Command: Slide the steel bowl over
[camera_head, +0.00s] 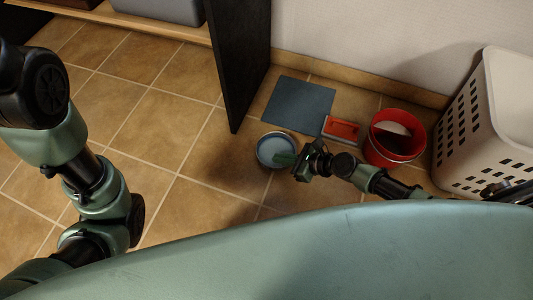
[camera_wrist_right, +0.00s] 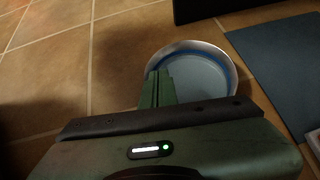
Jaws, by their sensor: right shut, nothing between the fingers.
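The steel bowl (camera_head: 268,147) sits on the tiled floor, just below a flat dark blue-grey mat (camera_head: 299,104), with a gap between them. It is round, with a grey-blue inside. My right gripper (camera_head: 284,159) is shut and empty, its fingers reaching over the bowl's right side from the right. In the right wrist view the steel bowl (camera_wrist_right: 205,75) lies beyond the shut right gripper (camera_wrist_right: 158,88), whose fingers overlap the bowl's left part. I cannot tell whether they touch it. My left arm is at the left of the head view, but its gripper is out of view.
A white laundry basket (camera_head: 470,150) stands at the far right. A dark upright panel (camera_head: 238,60) stands behind the bowl. The tiles left of the bowl are clear.

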